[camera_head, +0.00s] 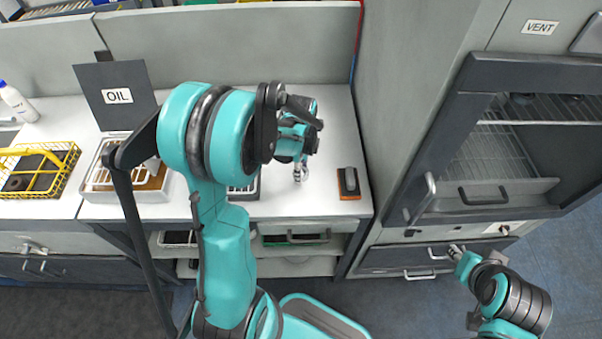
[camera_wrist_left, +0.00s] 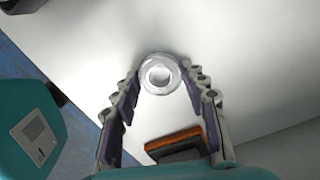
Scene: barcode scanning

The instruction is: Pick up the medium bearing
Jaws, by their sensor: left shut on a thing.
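A shiny metal ring, the bearing (camera_wrist_left: 160,73), sits between the fingertips of my left gripper in the left wrist view. The fingers reach around it from both sides and hold it. In the head view my left gripper (camera_head: 300,172) points down over the white worktop, and the bearing cannot be made out there. I cannot tell how far it is above the surface. My right gripper (camera_head: 456,251) is at the lower right, in front of the drawers and away from the worktop. It is too small to tell whether it is open.
A black block with orange edging (camera_head: 348,183) lies right of my left gripper and also shows in the wrist view (camera_wrist_left: 175,145). An oil tray (camera_head: 110,210) with a raised OIL lid (camera_head: 117,97) and a yellow basket (camera_head: 62,183) stand left. An oven-like cabinet (camera_head: 520,140) is at right.

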